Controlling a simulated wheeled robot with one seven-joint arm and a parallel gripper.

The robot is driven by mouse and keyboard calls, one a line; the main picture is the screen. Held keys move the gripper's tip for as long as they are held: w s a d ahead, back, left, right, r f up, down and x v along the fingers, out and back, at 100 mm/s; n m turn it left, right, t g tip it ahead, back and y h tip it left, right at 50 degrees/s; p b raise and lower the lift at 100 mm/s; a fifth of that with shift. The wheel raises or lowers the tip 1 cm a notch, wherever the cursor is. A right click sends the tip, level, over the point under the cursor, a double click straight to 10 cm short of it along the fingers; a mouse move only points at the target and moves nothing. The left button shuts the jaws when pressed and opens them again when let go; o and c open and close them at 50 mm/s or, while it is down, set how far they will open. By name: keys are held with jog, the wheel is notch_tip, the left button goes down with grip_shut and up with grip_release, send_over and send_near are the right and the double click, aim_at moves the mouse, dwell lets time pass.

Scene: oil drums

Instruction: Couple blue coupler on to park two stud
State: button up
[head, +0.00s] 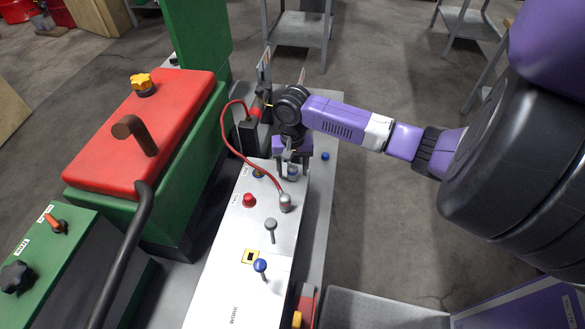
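My gripper (291,168) points down over the far end of a white panel box (225,255). A small grey piece with a blue band (292,173), probably the blue coupler, shows between its fingers. The picture is too small to show whether the fingers touch it. A dark stud with blue and yellow (258,173) stands just left of the gripper, beside a small label. A red stud (249,200) stands nearer, beside another label. Neither label is clearly readable, so I cannot tell which stud is park two.
A red hose (245,157) arcs to a grey coupler (285,202) on the panel. A grey lever (271,230) and a blue-knobbed lever (261,266) stand nearer. A blue knob (325,156) sits right of the gripper. A green machine with red lid (150,130) stands left.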

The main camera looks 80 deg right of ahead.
aim_at(293, 166)
jog(key=shift+r+b, duration=0.3)
jog(key=shift+r, duration=3.6)
